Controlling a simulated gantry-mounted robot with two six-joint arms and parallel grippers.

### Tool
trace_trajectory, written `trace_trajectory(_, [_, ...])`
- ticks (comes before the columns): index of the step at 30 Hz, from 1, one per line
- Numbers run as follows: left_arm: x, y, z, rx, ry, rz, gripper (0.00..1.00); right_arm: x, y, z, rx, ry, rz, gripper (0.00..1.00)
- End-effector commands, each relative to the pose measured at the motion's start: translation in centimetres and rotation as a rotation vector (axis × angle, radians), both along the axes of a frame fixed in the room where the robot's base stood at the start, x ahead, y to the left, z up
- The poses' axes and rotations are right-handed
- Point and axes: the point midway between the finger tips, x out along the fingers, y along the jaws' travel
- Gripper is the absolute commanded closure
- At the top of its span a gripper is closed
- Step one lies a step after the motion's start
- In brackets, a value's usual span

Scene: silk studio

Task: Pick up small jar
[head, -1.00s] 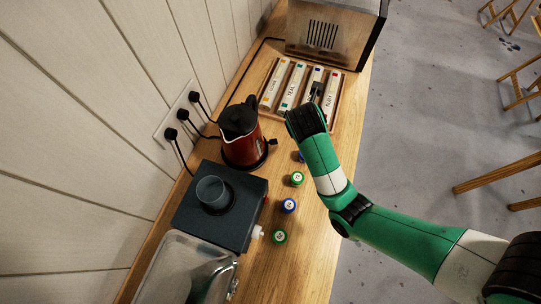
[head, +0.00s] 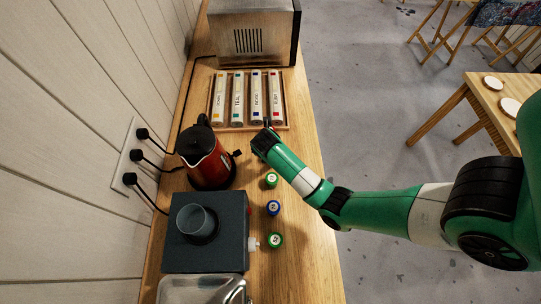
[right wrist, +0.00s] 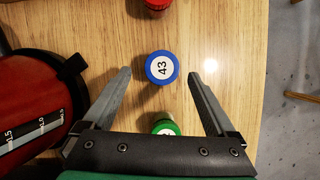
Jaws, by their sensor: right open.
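Several small jars with round numbered lids stand on the wooden counter. In the right wrist view a blue-lidded jar (right wrist: 162,67) marked 43 shows in the gap between my fingertips. A red-lidded jar (right wrist: 158,4) lies beyond it and a green-lidded jar (right wrist: 166,125) is nearer my palm. My right gripper (right wrist: 160,82) is open and empty above the counter. In the head view my right gripper (head: 267,127) hides the jars under it. A green jar (head: 271,180), a blue jar (head: 273,208) and another green jar (head: 275,240) show in a column below it. My left gripper is out of view.
A red kettle (head: 207,162) stands close left of my right gripper. A dark box-shaped appliance (head: 235,255) is left of the jars. A wooden tray (head: 288,127) with labelled boxes and a metal oven (head: 250,38) are at the back. The counter's right edge (head: 325,180) is near.

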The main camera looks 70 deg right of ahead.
Motion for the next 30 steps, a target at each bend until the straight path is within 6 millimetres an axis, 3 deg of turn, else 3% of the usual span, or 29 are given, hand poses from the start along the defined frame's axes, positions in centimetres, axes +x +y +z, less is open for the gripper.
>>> trace_trajectory(7, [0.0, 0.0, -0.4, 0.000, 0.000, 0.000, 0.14, 0.2, -1.7, -3.7, 0.001, 0.003, -0.001, 0.08])
trace_trajectory(15, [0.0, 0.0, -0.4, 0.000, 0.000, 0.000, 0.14, 0.3, -1.9, -4.1, 0.000, 0.000, 0.000, 0.08])
trace_trajectory(30, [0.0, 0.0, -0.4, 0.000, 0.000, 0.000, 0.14, 0.3, -1.9, -4.1, 0.000, 0.000, 0.000, 0.97])
